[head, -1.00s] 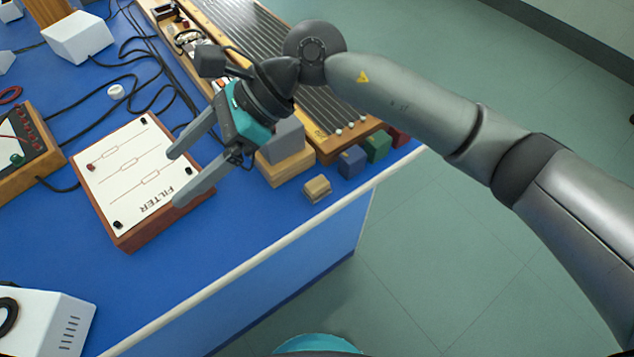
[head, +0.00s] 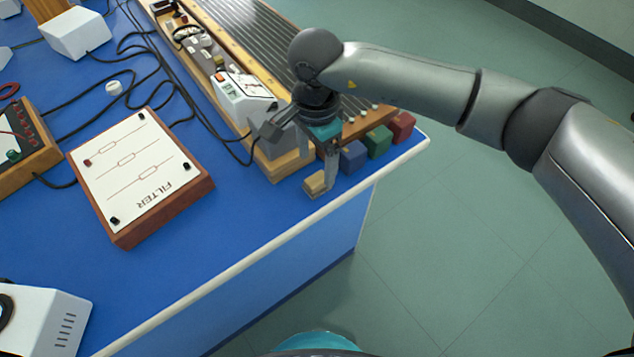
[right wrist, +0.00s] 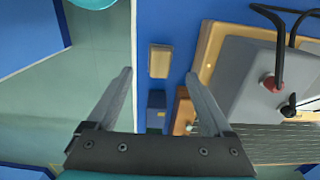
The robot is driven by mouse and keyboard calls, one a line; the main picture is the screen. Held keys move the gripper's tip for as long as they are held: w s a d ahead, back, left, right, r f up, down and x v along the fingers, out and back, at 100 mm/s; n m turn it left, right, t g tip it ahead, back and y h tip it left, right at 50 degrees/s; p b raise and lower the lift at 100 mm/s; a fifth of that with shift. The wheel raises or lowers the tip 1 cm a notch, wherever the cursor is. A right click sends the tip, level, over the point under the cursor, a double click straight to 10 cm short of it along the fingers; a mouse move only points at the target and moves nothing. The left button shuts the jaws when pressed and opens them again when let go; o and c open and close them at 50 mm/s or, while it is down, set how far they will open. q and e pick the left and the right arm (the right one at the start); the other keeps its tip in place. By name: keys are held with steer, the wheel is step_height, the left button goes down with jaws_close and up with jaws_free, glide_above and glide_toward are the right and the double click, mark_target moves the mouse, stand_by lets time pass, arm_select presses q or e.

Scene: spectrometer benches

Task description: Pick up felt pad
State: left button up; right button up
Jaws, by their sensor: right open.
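The felt pad appears to be the small tan block (head: 313,184) near the front edge of the blue bench, partly hidden by my gripper's finger in the head view. It also shows in the right wrist view as a tan rectangle (right wrist: 160,61), between and just beyond the finger lines. My right gripper (head: 319,174) is open and points down over the block. Its two fingers stand apart with nothing between them in the right wrist view (right wrist: 159,74). Whether a finger touches the block I cannot tell. My left gripper is not in view.
Blue (head: 352,157), green (head: 378,141) and red (head: 402,127) blocks stand close by on the right. A white-and-grey instrument (head: 243,97) on a wooden base stands behind. The FILTER box (head: 140,180) lies left, with bare bench between. The bench's white edge (head: 255,262) is near.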

mark_target(317, 179)
steer(key=shift+f+b, duration=0.35)
steer(key=shift+f, duration=2.8)
steer(key=shift+c, duration=0.2)
jaws_close()
